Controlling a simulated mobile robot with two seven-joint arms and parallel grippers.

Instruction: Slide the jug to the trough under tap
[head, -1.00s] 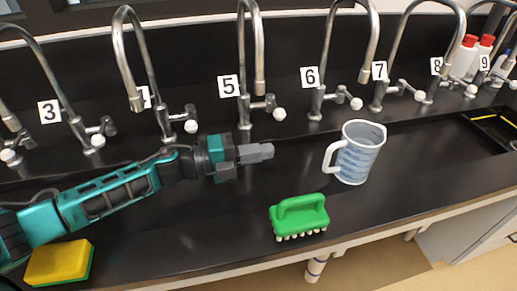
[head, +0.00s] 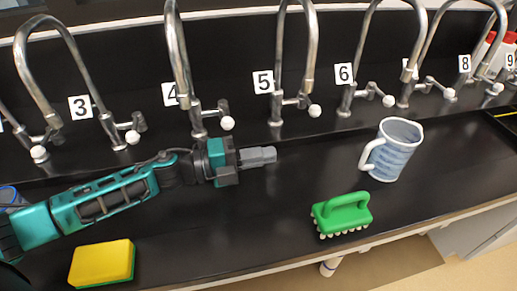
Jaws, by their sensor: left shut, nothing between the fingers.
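The jug (head: 393,150) is a translucent bluish jug with a white rim and a white handle on its left side. It stands upright on the black bench, in front of the taps between labels 6 and 8. My left gripper (head: 272,155) is shut and empty, pointing right above the bench in front of tap 5, well to the left of the jug and apart from it. Several curved metal taps (head: 310,60) stand along the back, with number labels 3 to 9 in view. Part of a trough (head: 505,118) shows at the right edge. My right gripper is out of view.
A green brush (head: 342,214) lies near the front edge, left of and nearer than the jug. A yellow and green sponge (head: 102,262) lies at the front left. Red-capped bottles (head: 492,45) stand at the back right. The bench between gripper and jug is clear.

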